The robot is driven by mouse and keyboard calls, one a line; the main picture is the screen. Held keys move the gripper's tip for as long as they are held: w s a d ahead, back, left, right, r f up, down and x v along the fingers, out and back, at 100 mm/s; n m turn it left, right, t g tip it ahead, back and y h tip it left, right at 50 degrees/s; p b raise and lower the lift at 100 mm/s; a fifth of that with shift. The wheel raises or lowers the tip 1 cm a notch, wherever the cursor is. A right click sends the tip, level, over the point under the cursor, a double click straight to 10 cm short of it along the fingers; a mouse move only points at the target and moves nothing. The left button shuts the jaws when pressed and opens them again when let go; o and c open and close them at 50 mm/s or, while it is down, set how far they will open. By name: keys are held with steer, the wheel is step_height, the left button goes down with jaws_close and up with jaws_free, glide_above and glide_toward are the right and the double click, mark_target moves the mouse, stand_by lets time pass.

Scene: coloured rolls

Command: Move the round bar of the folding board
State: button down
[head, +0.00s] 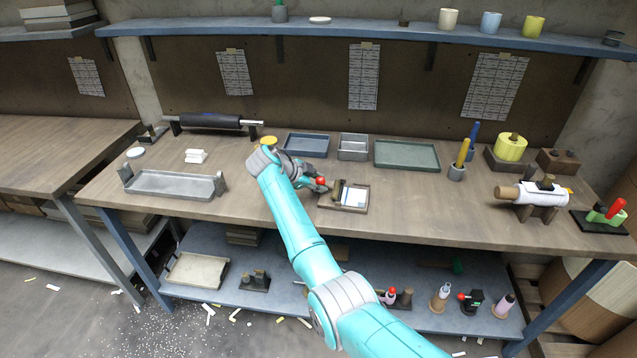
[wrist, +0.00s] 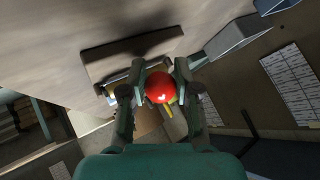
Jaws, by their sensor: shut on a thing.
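The folding board (head: 357,207) is a small wooden tray with white paper and a dark upright part, near the middle front of the workbench. A red ball (head: 320,181) shows at its left side. My gripper (head: 313,184) is there, with its fingers at the ball. In the wrist view the red ball (wrist: 160,88) sits between the two fingers of my gripper (wrist: 161,76), which are shut on it. A brown board edge (wrist: 130,55) lies just beyond. The round bar itself is not clearly seen; I cannot tell whether the ball is its end.
Behind are a blue tray (head: 306,145), a grey bin (head: 353,147) and a green tray (head: 407,155). A metal tray (head: 172,185) stands left. A white roll on a stand (head: 535,193) is right. The bench front between is clear.

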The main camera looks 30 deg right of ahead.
steer(key=c, duration=0.8)
jaws_free()
steer(key=shift+r, duration=0.1)
steer(key=shift+a, duration=0.1)
steer(key=v, duration=1.2)
